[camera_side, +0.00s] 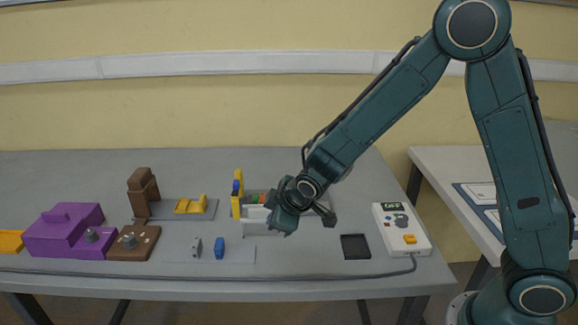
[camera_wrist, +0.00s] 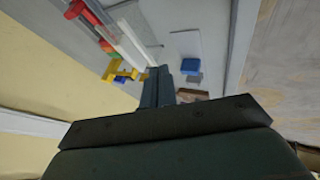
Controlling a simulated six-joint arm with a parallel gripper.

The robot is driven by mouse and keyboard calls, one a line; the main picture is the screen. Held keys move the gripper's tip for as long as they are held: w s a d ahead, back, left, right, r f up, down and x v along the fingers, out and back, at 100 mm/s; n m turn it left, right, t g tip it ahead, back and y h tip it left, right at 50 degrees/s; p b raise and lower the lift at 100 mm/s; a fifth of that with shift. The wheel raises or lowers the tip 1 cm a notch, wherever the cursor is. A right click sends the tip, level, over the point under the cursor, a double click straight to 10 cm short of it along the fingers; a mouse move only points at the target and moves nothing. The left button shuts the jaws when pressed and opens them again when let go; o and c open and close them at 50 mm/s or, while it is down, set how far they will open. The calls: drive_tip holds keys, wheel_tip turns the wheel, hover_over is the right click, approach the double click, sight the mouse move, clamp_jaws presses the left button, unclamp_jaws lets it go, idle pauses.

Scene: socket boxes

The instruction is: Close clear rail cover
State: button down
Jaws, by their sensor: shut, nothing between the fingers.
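A grey rail box (camera_side: 262,228) stands mid-table, partly hidden behind my gripper (camera_side: 288,228). An upright yellow piece (camera_side: 237,195) with a blue part stands at its left end. In the wrist view, a pale see-through strip, likely the clear cover (camera_wrist: 108,28), runs along the box beside a white strip (camera_wrist: 135,42). I cannot tell the cover's angle. My gripper also shows in the wrist view (camera_wrist: 162,80); its fingers are shut and empty, close to the white strip. Whether they touch it is unclear.
A blue block (camera_side: 219,248) lies in front. A white control box (camera_side: 401,229) and black pad (camera_side: 355,246) are right; a cable runs along the front.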

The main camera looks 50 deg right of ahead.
sight(261, 220)
drive_tip(key=x, duration=0.6)
drive_tip(key=shift+d, duration=0.1)
drive_tip(key=shift+w+d+r, duration=0.2)
drive_tip(key=shift+w+d, duration=0.45)
drive_tip(key=shift+d, duration=0.15)
drive_tip(key=shift+w+d, duration=0.55)
drive_tip(key=shift+w, duration=0.05)
drive_tip(key=w+d, duration=0.6)
drive_tip(key=shift+w+d, duration=0.3)
drive_tip(key=shift+d, duration=0.1)
